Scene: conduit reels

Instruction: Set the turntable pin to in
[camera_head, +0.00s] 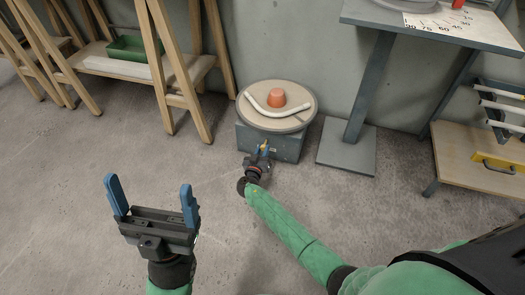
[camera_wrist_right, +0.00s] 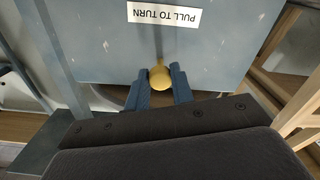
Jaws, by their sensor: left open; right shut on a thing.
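The turntable (camera_head: 304,112) is a round beige disc on a grey-blue box (camera_head: 284,147). An orange knob-like piece (camera_head: 276,97) and a bent white conduit (camera_head: 262,107) lie on the disc. The pin has a round yellow knob, seen in the right wrist view (camera_wrist_right: 160,77) on the box's front face. My right gripper (camera_wrist_right: 160,85) is shut on the yellow knob, one blue finger on each side. My left gripper (camera_head: 151,200) is open and empty over the floor at left.
Wooden trestles (camera_head: 165,60) with a shelf and green tray (camera_head: 127,48) stand at the back left. A grey stand (camera_head: 357,100) with an angle-marked plate is right of the turntable. A low wooden cart (camera_head: 480,160) is at far right. The floor at front left is clear.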

